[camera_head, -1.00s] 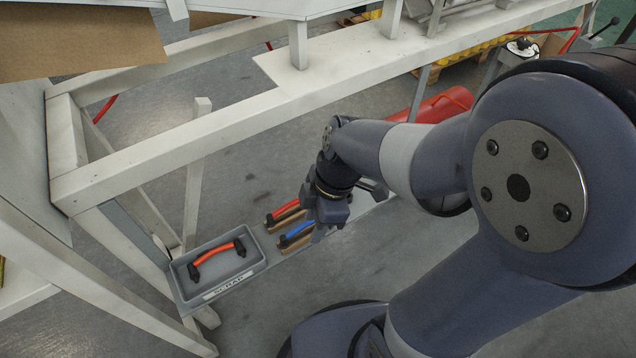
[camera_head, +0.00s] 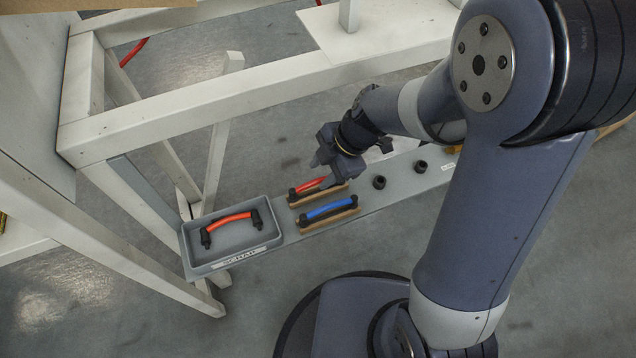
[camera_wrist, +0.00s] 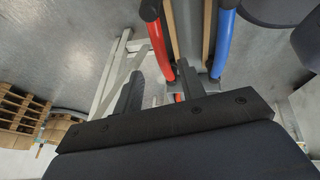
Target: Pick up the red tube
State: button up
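The red tube (camera_head: 310,186) with black ends lies on a wooden holder on the grey shelf, behind the blue tube (camera_head: 328,208). My gripper (camera_head: 325,170) is open and empty, just above the red tube's right part, and partly hides it. In the wrist view the red tube (camera_wrist: 155,38) runs down the picture towards the gap between my two spread fingers (camera_wrist: 158,74). The blue tube (camera_wrist: 225,35) lies to its right, outside the fingers. I cannot tell how much height separates fingers and tube.
A grey tray labelled SCRAP (camera_head: 262,242) stands at the shelf's left end, with an orange-red tube (camera_head: 232,221) in it. Two black fittings (camera_head: 379,182) stand on the shelf to the right. A white frame beam (camera_head: 250,95) crosses behind my gripper.

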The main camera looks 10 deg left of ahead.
aim_at(315, 181)
jog(key=x, duration=0.4)
jog(key=shift+s+a+f+b, duration=0.2)
jog(key=shift+s+f+b, duration=0.05)
jog(key=shift+s+b, duration=0.1)
grip_shut()
